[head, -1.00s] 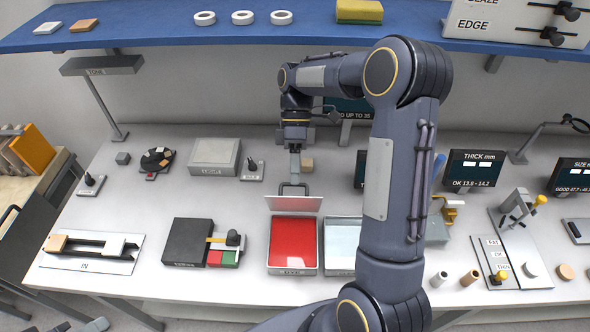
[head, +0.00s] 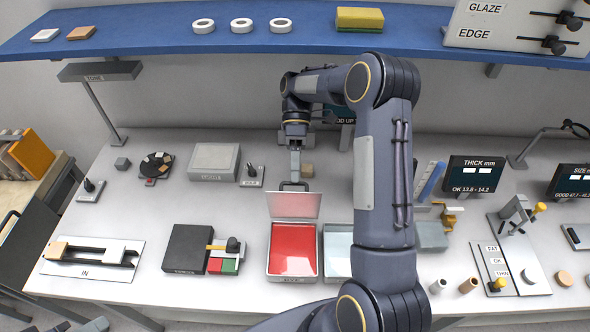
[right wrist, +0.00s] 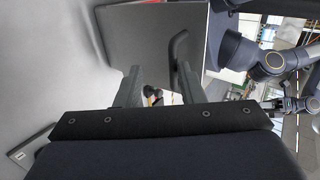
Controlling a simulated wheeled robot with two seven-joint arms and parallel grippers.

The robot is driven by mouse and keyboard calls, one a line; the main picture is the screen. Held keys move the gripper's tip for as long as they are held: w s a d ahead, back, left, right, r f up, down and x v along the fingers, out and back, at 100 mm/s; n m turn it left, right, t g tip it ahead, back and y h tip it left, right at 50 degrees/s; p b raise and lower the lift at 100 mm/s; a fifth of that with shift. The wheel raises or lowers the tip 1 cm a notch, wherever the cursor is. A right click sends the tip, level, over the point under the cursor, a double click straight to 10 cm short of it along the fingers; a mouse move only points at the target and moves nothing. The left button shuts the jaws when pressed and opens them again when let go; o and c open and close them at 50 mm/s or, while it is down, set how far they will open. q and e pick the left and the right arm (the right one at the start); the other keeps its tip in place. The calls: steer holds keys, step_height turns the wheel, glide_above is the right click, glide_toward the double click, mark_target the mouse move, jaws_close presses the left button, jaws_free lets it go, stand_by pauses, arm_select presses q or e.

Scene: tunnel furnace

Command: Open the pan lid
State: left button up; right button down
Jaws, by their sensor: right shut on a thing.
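The pan (head: 292,250) has a red inside and stands on the table in the middle of the head view. Its lid (head: 293,205) is tilted up at the pan's far edge, so the red inside shows. My right gripper (head: 294,178) is at the dark handle (head: 294,186) on the lid's upper edge and is shut on it. In the right wrist view the grey lid (right wrist: 155,45) fills the top middle, with the dark handle (right wrist: 180,48) between the fingers (right wrist: 160,88).
A second pan with a pale inside (head: 337,252) stands just right of the red one, partly behind my right arm. A black box (head: 188,248) stands to the left. A blue shelf (head: 300,30) runs above.

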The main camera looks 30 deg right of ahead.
arm_select(q)
steer(key=shift+f, duration=0.25)
arm_select(e)
steer(key=shift+d+f, duration=0.2)
steer(key=shift+f, duration=0.85)
steer(key=c, duration=1.5)
jaws_free()
arm_select(q)
steer(key=shift+w+d+r, duration=0.15)
steer(key=shift+w+r, duration=0.05)
arm_select(e)
steer(key=shift+w+r, duration=0.25)
